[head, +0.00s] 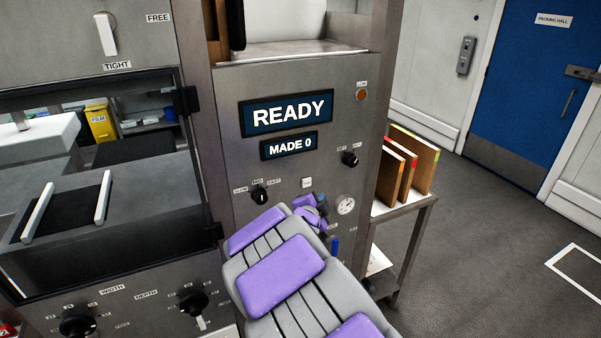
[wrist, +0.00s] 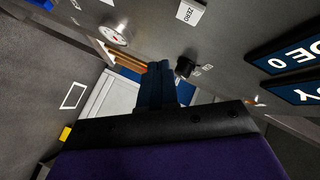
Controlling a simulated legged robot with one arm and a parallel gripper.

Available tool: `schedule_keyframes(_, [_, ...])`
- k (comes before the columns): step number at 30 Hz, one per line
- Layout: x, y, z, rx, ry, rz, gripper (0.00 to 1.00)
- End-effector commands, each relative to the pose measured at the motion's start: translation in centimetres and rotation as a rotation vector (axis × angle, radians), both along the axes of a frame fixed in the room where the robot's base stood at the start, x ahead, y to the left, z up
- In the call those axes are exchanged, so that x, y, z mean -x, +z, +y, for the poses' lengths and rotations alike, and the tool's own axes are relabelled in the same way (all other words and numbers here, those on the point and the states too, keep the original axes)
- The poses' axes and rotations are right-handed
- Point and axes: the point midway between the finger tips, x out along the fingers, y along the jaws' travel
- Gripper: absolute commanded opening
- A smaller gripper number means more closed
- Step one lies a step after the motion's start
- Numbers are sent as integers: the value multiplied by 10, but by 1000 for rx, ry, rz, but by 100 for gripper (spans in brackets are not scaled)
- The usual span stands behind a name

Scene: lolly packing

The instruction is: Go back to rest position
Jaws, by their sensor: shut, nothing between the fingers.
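My gripper (wrist: 160,72) shows in the wrist view as two dark blue fingers pressed together, with nothing between them. In the head view my purple and grey arm reaches up from the bottom middle toward the machine's control panel (head: 240,180), and hides most of the gripper and the lower panel. The panel's displays read READY (head: 286,112) and MADE 0 (head: 289,146). In the wrist view a black knob (wrist: 184,67) appears just right of the fingers, and a white ZERO label (wrist: 191,11) above. I cannot tell whether the fingers touch the panel.
A speed knob (head: 259,195) and a dial gauge (head: 346,205) are on the panel near my arm. A windowed chamber (head: 90,200) is at the left. A side cart (head: 410,208) with upright boards (head: 421,160) stands at the right. Open floor (head: 480,250) lies beyond it, before a blue door (head: 530,95).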

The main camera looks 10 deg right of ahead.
Motion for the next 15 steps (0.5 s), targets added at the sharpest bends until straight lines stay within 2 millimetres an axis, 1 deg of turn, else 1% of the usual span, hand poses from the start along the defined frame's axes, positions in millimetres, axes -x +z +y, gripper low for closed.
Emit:
schedule_keyframes(2, [4, 2, 1, 0, 22, 31, 0])
schedule_keyframes(5, [15, 2, 4, -2, 86, 123, 0])
schedule_keyframes(8, [38, 2, 13, 2, 191, 256, 0])
schedule_keyframes(11, [71, -3, 22, 14, 311, 406, 0])
schedule_keyframes(14, [112, -8, 31, 38, 440, 557, 0])
schedule_keyframes(15, [131, -10, 34, 47, 491, 614, 0])
